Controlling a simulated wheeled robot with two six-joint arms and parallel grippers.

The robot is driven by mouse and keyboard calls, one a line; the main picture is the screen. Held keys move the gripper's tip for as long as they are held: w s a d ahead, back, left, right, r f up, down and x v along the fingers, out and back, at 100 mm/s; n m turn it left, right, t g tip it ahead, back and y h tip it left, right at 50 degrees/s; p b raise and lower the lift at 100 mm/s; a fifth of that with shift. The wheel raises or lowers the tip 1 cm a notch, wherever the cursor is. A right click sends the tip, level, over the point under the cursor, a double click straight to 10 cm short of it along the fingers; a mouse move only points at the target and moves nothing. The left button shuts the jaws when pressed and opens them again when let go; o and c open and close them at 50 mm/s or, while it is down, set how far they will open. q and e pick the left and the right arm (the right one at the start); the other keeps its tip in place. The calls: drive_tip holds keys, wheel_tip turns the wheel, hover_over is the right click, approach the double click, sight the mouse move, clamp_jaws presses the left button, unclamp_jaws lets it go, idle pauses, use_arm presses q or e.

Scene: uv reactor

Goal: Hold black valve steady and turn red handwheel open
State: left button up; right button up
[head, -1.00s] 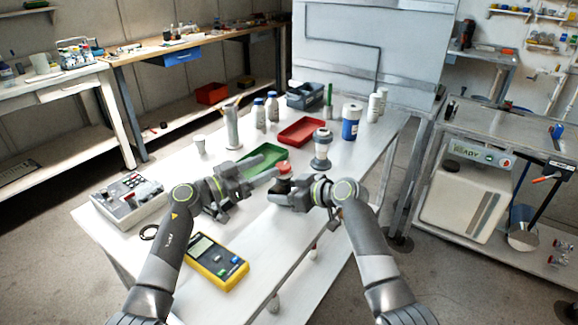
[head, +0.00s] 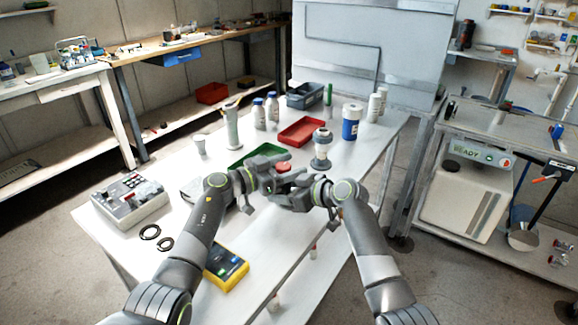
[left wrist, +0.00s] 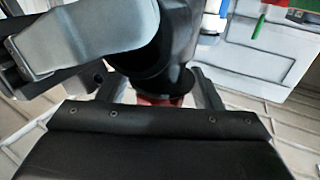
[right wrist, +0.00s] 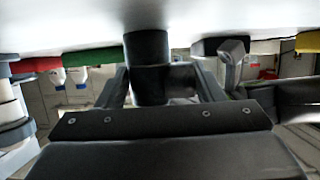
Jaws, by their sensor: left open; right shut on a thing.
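The black valve (right wrist: 150,75) stands upright between the fingers of my right gripper (right wrist: 165,88) in the right wrist view. That gripper is shut on its body. The red handwheel (head: 284,167) shows in the head view just beyond my left gripper (head: 280,176), partly covered by it. In the left wrist view a strip of the red handwheel (left wrist: 160,100) shows between the open fingers of my left gripper, with black parts in front of it. Whether the fingers touch the wheel cannot be told. In the head view the valve body is hidden by my grippers.
A green tray (head: 238,160) lies behind my left gripper, and a red tray (head: 302,131) lies farther back. A yellow meter (head: 228,268), two black rings (head: 150,232) and a control box (head: 128,203) lie at the left.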

use_arm(q)
drive_tip(key=shift+c, duration=0.2)
drive_tip(key=c, duration=0.9)
drive_tip(key=shift+w+a+n+t+y, duration=0.1)
drive_tip(key=shift+n+t+y, duration=0.55)
drive_tip(key=shift+t, duration=0.25)
drive_tip(key=shift+c, duration=0.3)
drive_tip(key=o, duration=1)
drive_tip(key=v, duration=0.7)
drive_tip(key=shift+a, duration=0.2)
